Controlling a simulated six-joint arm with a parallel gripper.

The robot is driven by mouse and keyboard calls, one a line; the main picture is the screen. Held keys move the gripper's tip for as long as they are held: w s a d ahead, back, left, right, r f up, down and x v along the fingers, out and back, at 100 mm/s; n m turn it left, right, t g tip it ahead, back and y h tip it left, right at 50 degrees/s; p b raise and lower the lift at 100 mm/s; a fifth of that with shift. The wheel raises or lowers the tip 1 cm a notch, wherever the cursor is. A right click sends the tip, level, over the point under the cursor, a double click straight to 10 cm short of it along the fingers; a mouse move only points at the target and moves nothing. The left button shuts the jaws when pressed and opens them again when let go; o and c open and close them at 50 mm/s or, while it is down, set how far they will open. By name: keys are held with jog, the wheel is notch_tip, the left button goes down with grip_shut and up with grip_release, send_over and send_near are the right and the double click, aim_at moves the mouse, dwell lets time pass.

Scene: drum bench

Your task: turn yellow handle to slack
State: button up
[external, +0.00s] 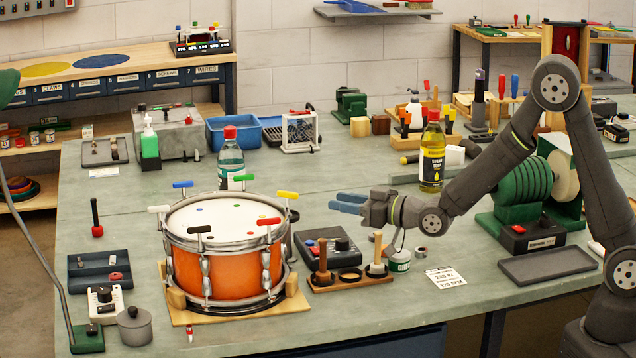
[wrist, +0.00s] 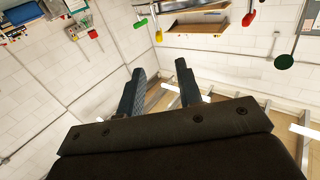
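The drum (external: 222,262) has an orange shell and a pale head, and sits upright on a wooden base. Several coloured T-handles stand around its rim. The yellow handle (external: 288,194) is at the rim's right side, its bar lying roughly left to right. My gripper (external: 335,203) is to the right of the yellow handle, apart from it, with blue fingers pointing left. In the wrist view my gripper (wrist: 158,80) shows two separated fingers with nothing between them.
The green handle (external: 244,177) and red handle (external: 268,221) flank the yellow one. A wooden stand with upright tools (external: 350,280) and a dark control box (external: 328,246) are below my gripper. The yellow oil bottle (external: 432,155) stands behind my forearm.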

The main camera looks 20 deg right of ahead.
aim_at(298, 194)
jog(key=x, duration=1.3)
jog(key=shift+w+a, duration=0.25)
jog(key=shift+c, duration=0.4)
grip_shut()
